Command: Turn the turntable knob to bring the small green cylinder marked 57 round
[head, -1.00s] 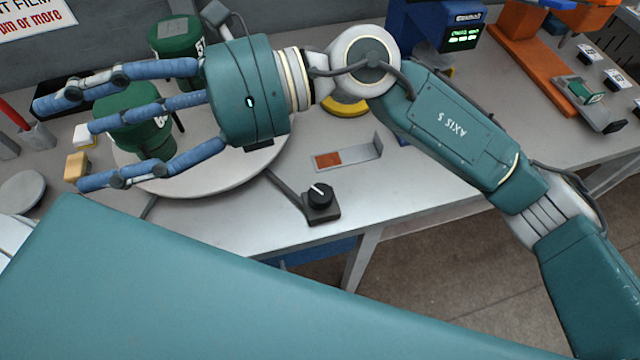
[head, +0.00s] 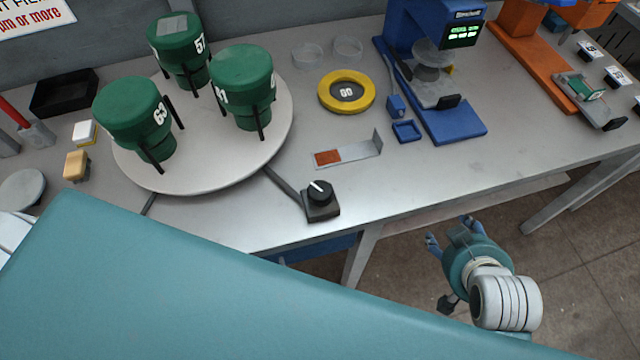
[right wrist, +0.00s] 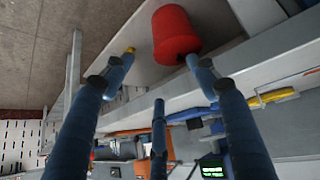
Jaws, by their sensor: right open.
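The turntable (head: 215,180) is a round pale plate at the left of the bench. It bears three green cylinders: the one marked 57 (head: 178,48) at the back, one marked 63 (head: 130,110) at the front left, and one whose number partly shows (head: 243,85) at the right. The black knob (head: 320,193) with a white pointer line sits on a dark box at the bench's front edge. My right gripper (head: 440,270) is off the bench's front edge, right of the knob and apart from it. Its blue fingers are spread and empty in the right wrist view (right wrist: 158,80).
A yellow ring (head: 346,92), a small metal bracket (head: 350,153) and a blue device (head: 440,75) stand right of the turntable. A red object (right wrist: 175,35) shows near the fingers in the right wrist view. A large teal surface covers the lower left.

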